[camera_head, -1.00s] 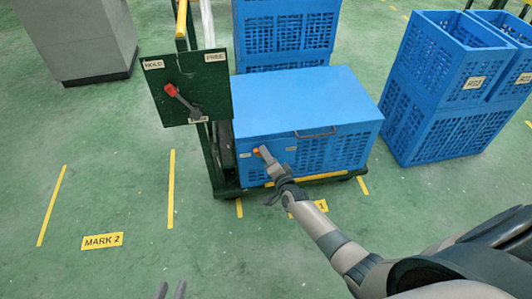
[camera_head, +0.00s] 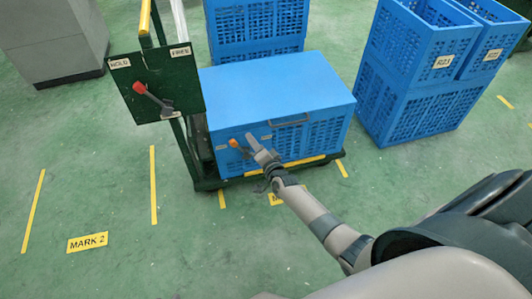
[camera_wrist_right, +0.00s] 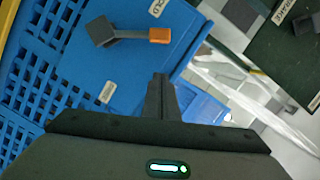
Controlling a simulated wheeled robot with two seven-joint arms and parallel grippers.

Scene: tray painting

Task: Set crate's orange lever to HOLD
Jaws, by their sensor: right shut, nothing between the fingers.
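The blue crate (camera_head: 285,88) with a closed lid sits on a dark green cart. Its orange-tipped lever (camera_head: 235,143) is on the front face, near the left end. In the right wrist view the lever's orange tip (camera_wrist_right: 160,35) points away from its dark square base, towards a small label (camera_wrist_right: 158,8) cut by the frame edge. My left gripper is out of view.
A green board (camera_head: 160,85) on the cart carries a separate red-knobbed lever, with HOLD and FREE labels. Blue crates (camera_head: 415,75) stand at the right, and more stand behind the cart. The floor around the MARK 2 label (camera_head: 87,242) is clear.

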